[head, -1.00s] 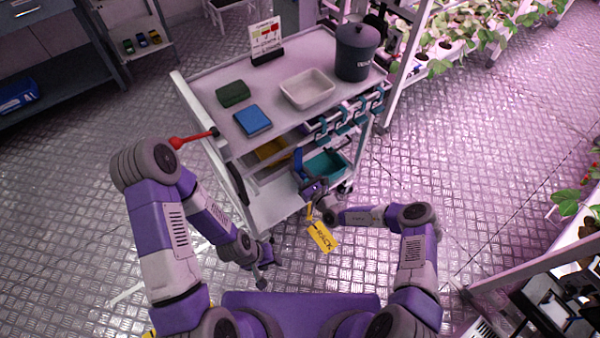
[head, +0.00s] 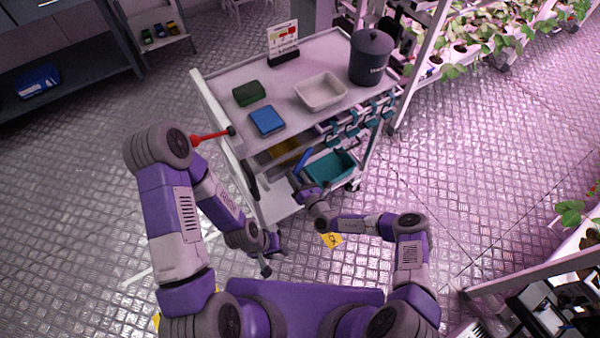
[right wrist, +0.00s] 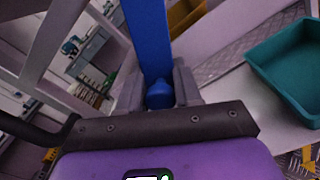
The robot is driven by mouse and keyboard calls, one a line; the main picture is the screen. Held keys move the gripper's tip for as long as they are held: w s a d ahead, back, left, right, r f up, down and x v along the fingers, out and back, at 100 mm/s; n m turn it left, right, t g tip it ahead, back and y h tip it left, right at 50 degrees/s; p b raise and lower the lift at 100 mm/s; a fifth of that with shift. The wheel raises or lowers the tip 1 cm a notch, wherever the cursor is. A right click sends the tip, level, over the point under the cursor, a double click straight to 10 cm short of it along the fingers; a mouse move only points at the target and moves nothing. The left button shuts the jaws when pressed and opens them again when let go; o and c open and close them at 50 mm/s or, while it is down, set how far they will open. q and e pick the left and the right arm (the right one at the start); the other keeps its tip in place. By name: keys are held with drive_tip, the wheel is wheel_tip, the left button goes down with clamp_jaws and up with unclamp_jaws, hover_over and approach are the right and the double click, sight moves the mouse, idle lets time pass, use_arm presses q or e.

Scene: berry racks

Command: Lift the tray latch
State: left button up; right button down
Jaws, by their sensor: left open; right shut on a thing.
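A blue bar (head: 302,161) with a rounded lower end stands tilted beside the cart's lower level. In the right wrist view the bar (right wrist: 148,40) runs up from between the fingers. My right gripper (head: 303,183) is shut on it, with the fingers (right wrist: 159,90) at either side of its lower end. The bar's upper attachment is not clear. A teal tray (head: 331,167) lies on the lower shelf, right of the bar. It shows at right in the wrist view (right wrist: 289,70). My left gripper (head: 266,269) is open and empty, low by the cart's near corner.
The cart's top (head: 300,68) carries a white tray (head: 321,92), a dark lidded bin (head: 370,58), a green box (head: 249,93), a blue box (head: 267,120) and a sign (head: 283,42). Teal clips (head: 352,128) line its side. A yellow tag (head: 332,240) shows below my right wrist.

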use_arm(q)
drive_tip(key=shift+r+p, duration=0.3)
drive_tip(key=shift+r, duration=0.1)
use_arm(e)
drive_tip(key=shift+s+a+r+m, duration=0.3)
drive_tip(key=shift+a+m, duration=0.1)
drive_tip(key=shift+m, duration=0.1)
drive_tip(key=shift+f, duration=0.1)
drive_tip(key=c, duration=0.9)
unclamp_jaws()
drive_tip(key=shift+o, duration=0.2)
use_arm(q)
drive_tip(key=shift+r, duration=0.1)
use_arm(e)
drive_tip(key=shift+d, duration=0.1)
use_arm(q)
drive_tip(key=shift+r+p, duration=1.1)
drive_tip(key=shift+p, duration=0.1)
use_arm(e)
drive_tip(key=v, duration=0.7)
drive_tip(key=shift+s, duration=0.2)
drive_tip(key=shift+d, duration=0.1)
